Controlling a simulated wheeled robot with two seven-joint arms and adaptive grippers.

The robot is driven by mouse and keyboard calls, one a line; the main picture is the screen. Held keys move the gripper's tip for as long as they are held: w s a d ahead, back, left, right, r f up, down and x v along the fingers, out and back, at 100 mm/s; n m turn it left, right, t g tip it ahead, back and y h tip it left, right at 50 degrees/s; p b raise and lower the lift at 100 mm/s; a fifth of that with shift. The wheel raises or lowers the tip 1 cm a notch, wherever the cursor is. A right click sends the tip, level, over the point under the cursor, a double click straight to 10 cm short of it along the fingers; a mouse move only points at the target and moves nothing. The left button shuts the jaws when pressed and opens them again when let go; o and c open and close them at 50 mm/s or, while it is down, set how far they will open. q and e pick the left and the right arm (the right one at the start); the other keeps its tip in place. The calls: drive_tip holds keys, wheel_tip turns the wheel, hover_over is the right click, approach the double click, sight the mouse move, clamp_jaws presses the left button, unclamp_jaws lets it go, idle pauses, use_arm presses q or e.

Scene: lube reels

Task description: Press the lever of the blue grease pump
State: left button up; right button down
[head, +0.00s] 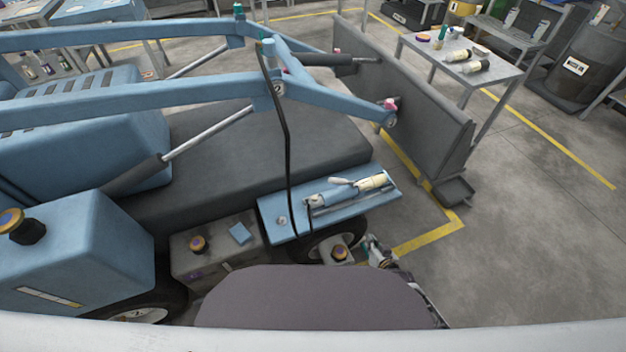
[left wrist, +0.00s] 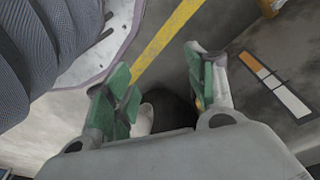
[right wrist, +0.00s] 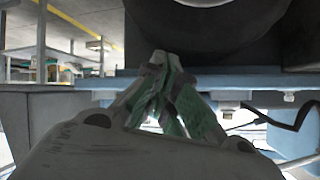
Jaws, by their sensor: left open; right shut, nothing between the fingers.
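The blue grease pump (head: 335,196) lies on a light blue shelf (head: 386,194) on the side of the blue machine in the head view. It has a blue barrel, a cream end (head: 371,181) and a pale lever (head: 342,181) along its top. My right gripper (head: 371,241) is below and in front of the shelf, apart from the pump. In the right wrist view its green-padded fingers (right wrist: 167,62) are shut with nothing between them. My left gripper (left wrist: 165,82) is open and empty over the floor in its wrist view, and out of the head view. The pump shows in neither wrist view.
A black wheel (head: 326,246) sits under the shelf, and a dark round part (right wrist: 205,30) fills the top of the right wrist view. A black hose (head: 287,135) hangs to the shelf. A grey box (head: 215,247) stands left of it.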

use_arm(q)
drive_tip(key=w+d+r+b, duration=0.2)
drive_tip(key=w+r+b, duration=0.2)
drive_tip(key=r+b, duration=0.4)
drive_tip(key=shift+w+d+t+h+b, duration=0.2)
drive_tip(key=shift+w+t+h+b, duration=0.15)
drive_tip(key=shift+b, duration=3)
use_arm(e)
drive_tip(key=w+a+r+t+y, duration=0.1)
drive_tip(key=w+a+r+t, duration=0.1)
drive_tip(key=r, duration=0.4)
drive_tip(key=w+a+r+m+t+y, duration=0.1)
drive_tip(key=w+a+r+t, duration=0.1)
drive_tip(key=w+r, duration=0.2)
drive_tip(key=w+a+r+m+t+y, duration=0.1)
drive_tip(key=w+a+r+t, duration=0.1)
drive_tip(key=r, duration=0.8)
drive_tip(key=shift+w+a+r+t, duration=0.2)
drive_tip(key=shift+w+a+t, duration=0.1)
drive_tip(key=shift+w+t, duration=0.45)
drive_tip(key=shift+w, duration=0.1)
drive_tip(key=shift+w, duration=0.2)
